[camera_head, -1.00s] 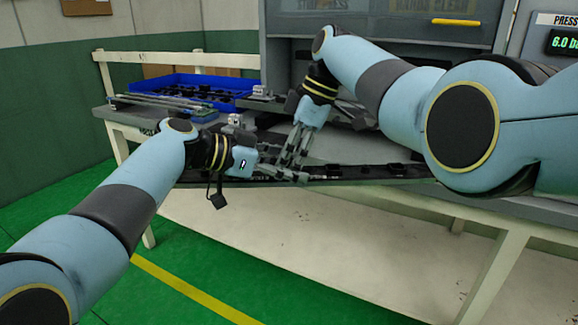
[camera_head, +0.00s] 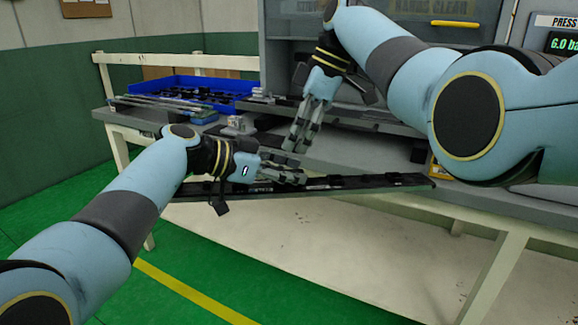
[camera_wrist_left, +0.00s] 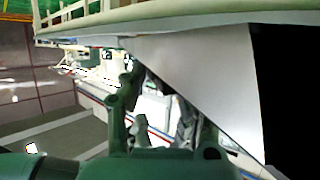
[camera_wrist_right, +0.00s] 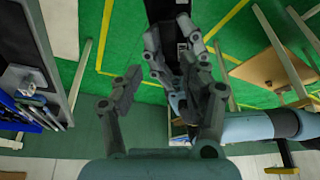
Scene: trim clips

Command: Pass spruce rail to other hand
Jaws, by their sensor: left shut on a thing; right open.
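The spruce rail (camera_head: 375,182) is a long dark bar with raised clips. It lies across the head view just in front of the bench edge. My left gripper (camera_head: 300,172) is shut on the rail near its middle, and the fingers hide part of it. My right gripper (camera_head: 295,142) is open and empty, just above and behind the left fingers, apart from the rail. In the right wrist view my open right fingers (camera_wrist_right: 160,95) point toward my left gripper (camera_wrist_right: 185,65) and the rail (camera_wrist_right: 165,12). In the left wrist view the grip is hard to make out.
A blue tray (camera_head: 225,84) with dark parts stands at the back left of the bench (camera_head: 350,152). Thin light bars (camera_head: 160,105) lie in front of it. A grey press cabinet (camera_head: 420,30) rises behind, with a dark long part at its foot. Open floor lies in front.

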